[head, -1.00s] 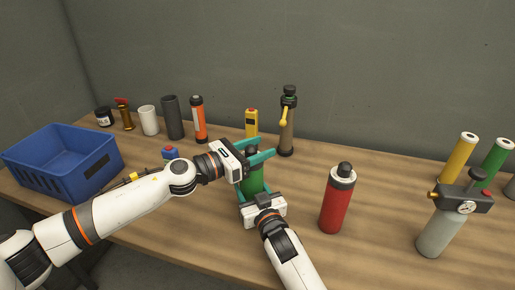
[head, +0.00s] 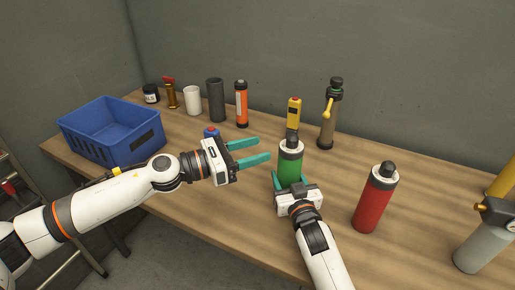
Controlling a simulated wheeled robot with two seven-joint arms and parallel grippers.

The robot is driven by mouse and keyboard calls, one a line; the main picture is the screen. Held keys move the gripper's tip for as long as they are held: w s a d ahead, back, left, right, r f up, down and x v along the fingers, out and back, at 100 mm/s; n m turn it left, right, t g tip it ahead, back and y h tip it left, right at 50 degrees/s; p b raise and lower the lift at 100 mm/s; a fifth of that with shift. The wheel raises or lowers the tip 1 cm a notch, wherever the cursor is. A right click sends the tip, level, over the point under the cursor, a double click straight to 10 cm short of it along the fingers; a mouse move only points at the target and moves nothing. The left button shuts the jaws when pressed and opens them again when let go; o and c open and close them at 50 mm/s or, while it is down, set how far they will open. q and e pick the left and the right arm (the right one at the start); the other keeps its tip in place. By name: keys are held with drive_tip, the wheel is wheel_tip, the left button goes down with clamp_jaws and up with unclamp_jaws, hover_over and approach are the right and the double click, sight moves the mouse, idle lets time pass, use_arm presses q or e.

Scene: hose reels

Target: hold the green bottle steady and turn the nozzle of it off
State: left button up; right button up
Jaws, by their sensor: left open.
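The green bottle (head: 291,170) stands upright on the table, with a grey collar and a dark nozzle (head: 291,139) on top. My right gripper (head: 290,183) is at the bottle's lower body from the near side and looks closed on it; a teal finger shows along its left side, and the contact is partly hidden. My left gripper (head: 264,149) is open and empty, left of the bottle's top. Its two teal fingers point right toward the bottle and are apart from the nozzle.
A red bottle (head: 373,203) stands to the right, and a grey canister (head: 482,245) farther right. Behind are a yellow device (head: 293,114) and a brown cylinder with a yellow lever (head: 328,125). A blue crate (head: 115,155) stands at the left.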

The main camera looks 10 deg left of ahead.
drive_tip(key=o, duration=1.2)
drive_tip(key=shift+o, duration=0.2)
